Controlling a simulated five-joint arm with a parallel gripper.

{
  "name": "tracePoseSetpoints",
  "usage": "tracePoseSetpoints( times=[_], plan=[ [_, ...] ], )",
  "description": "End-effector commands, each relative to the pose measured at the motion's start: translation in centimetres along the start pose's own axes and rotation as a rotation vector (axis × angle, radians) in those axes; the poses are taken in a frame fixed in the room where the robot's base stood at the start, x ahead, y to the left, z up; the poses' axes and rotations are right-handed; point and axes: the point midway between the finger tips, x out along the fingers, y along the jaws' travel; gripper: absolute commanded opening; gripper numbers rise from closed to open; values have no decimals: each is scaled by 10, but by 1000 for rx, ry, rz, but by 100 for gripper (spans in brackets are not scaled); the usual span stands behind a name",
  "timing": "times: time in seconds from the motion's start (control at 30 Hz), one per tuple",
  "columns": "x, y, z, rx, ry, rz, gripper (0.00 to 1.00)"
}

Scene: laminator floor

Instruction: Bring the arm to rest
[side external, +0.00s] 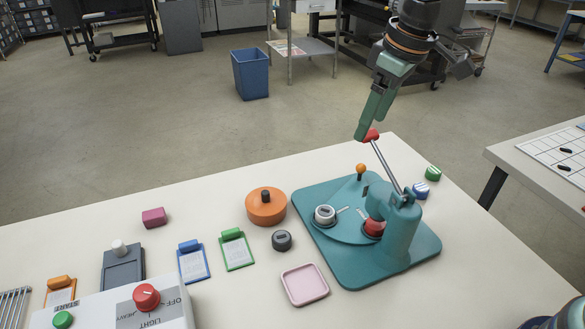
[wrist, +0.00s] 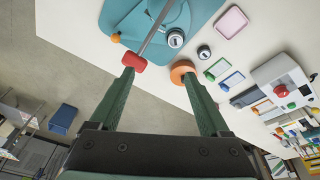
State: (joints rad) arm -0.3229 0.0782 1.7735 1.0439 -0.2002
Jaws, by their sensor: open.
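A teal press (side external: 390,265) stands on the pale table, with a slanting metal lever (side external: 386,165) that ends in a red handle (side external: 370,135). My gripper (side external: 368,128) is raised above the table, pointing down, its green fingers close to the red handle. In the wrist view, my gripper (wrist: 158,74) has its fingers wide apart with nothing between them. The red handle (wrist: 133,61) is at the tip of the left finger there; I cannot tell whether they touch. The lever is raised from the press base.
An orange round block (side external: 266,207), a grey puck (side external: 282,240), a pink tray (side external: 305,284) and small clipboards lie left of the press. A white control box (side external: 120,308) with knobs is at front left. A blue bin (side external: 251,73) stands on open floor behind.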

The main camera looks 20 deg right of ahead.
Motion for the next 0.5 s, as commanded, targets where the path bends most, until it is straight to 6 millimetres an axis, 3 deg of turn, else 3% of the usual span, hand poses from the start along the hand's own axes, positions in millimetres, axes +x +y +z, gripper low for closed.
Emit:
tracePoseSetpoints(
  times=[0.2,0.5],
  plan=[
    [-33,33,61,183,84,49,80],
    [-44,54,141,407,189,113,80]
  ],
)
